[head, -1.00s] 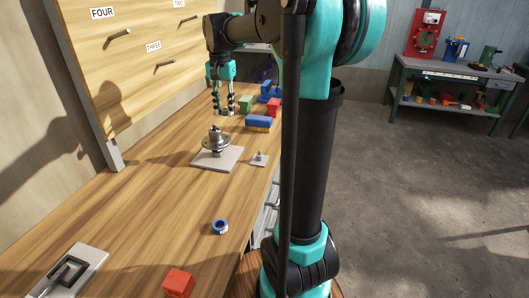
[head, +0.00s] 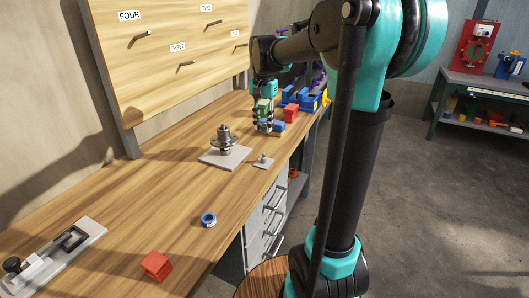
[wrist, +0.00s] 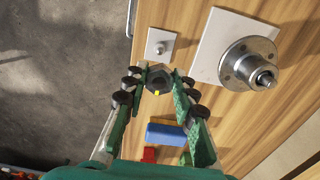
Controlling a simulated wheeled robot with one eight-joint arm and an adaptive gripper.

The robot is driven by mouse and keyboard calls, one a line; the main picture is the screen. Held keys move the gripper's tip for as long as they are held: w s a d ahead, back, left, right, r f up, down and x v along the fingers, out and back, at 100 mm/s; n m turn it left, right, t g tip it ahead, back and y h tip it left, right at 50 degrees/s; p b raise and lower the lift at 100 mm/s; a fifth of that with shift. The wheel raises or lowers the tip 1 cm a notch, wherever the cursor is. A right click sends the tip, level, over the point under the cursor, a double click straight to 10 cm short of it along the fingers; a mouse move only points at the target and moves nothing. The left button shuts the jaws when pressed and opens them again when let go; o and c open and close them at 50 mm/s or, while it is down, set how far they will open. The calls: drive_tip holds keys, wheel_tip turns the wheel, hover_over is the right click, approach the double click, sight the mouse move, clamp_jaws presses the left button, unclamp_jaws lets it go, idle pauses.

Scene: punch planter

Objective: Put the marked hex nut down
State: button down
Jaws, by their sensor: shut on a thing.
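The dark hex nut (wrist: 157,75) with a yellow mark on its side is held between the fingertips of my gripper (wrist: 158,79) in the wrist view. In the head view my gripper (head: 263,128) hangs over the bench, behind the small plate; the nut is too small to make out there. The small pale square plate with a short upright peg (wrist: 160,48) lies just beyond the nut in the wrist view; it also shows in the head view (head: 263,162). My gripper is shut on the nut, apart from the peg.
A larger square plate (wrist: 209,60) bears a stepped metal flange (wrist: 250,63) beside the small plate. A blue block (wrist: 166,135) and a red block (wrist: 149,155) lie below my gripper. A blue ring (head: 208,220) sits nearer on the bench, with bare wood around it.

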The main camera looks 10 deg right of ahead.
wheel_tip(320, 180, down, 11)
drive_tip(key=shift+f, duration=0.2)
idle(0.3)
drive_tip(key=shift+f, duration=0.15)
drive_tip(key=c, duration=1.2)
unclamp_jaws()
wheel_tip(320, 180, up, 12)
drive_tip(key=s+d+f+n+t, duration=0.1)
drive_tip(key=s+f+n, duration=0.1)
drive_tip(key=s+f, duration=0.5)
drive_tip(key=s+d+f+n+t, duration=0.1)
drive_tip(key=s+f+n, duration=0.1)
drive_tip(key=s+f, duration=0.5)
drive_tip(key=s+d+f+n+t, duration=0.2)
drive_tip(key=s+f+n, duration=0.1)
drive_tip(key=s+f, duration=0.4)
drive_tip(key=shift+s+d, duration=0.1)
drive_tip(key=shift+s, duration=0.2)
